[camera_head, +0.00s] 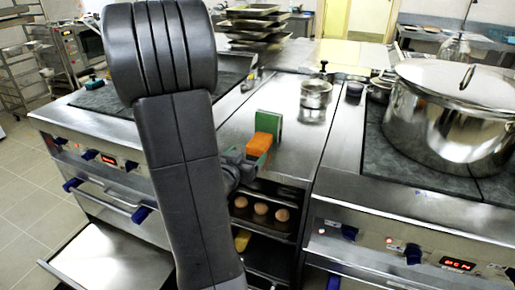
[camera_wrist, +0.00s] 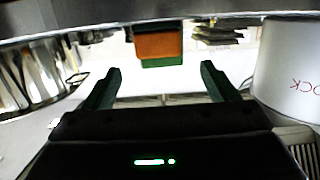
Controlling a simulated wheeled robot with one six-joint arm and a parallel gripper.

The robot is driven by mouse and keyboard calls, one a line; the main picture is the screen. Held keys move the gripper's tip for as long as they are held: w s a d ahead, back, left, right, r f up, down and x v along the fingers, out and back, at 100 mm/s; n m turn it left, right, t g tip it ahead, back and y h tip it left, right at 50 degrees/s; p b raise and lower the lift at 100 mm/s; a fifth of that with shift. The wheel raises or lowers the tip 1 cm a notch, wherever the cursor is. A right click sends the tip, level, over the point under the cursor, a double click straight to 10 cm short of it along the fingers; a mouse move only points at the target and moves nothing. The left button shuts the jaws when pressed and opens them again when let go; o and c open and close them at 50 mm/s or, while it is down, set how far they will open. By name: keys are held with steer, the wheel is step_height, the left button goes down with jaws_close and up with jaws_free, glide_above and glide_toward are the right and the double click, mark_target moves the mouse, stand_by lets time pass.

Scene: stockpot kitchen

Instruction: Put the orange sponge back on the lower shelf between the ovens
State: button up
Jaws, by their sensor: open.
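The orange sponge (camera_head: 259,145) stands on the steel counter between the ovens, right in front of a green block (camera_head: 270,124). In the wrist view, which looks upside down, the orange sponge (camera_wrist: 158,45) shows ahead between my fingers, with the green block (camera_wrist: 163,63) along its edge. My gripper (camera_wrist: 160,72) is open and empty. In the head view my gripper (camera_head: 246,166) is at the counter's front edge, close to the sponge and partly hidden by my arm. The lower shelf (camera_head: 270,262) is below the counter, partly hidden by my arm; a yellow item (camera_head: 242,240) lies there.
Several brown eggs (camera_head: 261,208) sit on the shelf above. A large lidded stockpot (camera_head: 445,120) stands on the right stove. A small pot (camera_head: 315,95) stands farther back on the counter. An oven door (camera_head: 100,262) hangs open at lower left. Stacked trays (camera_head: 255,25) are behind.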

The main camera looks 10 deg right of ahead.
mark_target(260, 139)
steer(key=x, duration=1)
steer(key=shift+w+d, duration=0.3)
steer(key=shift+c, duration=0.4)
steer(key=c, duration=1)
steer(key=shift+c, duration=0.2)
steer(key=shift+r, duration=0.1)
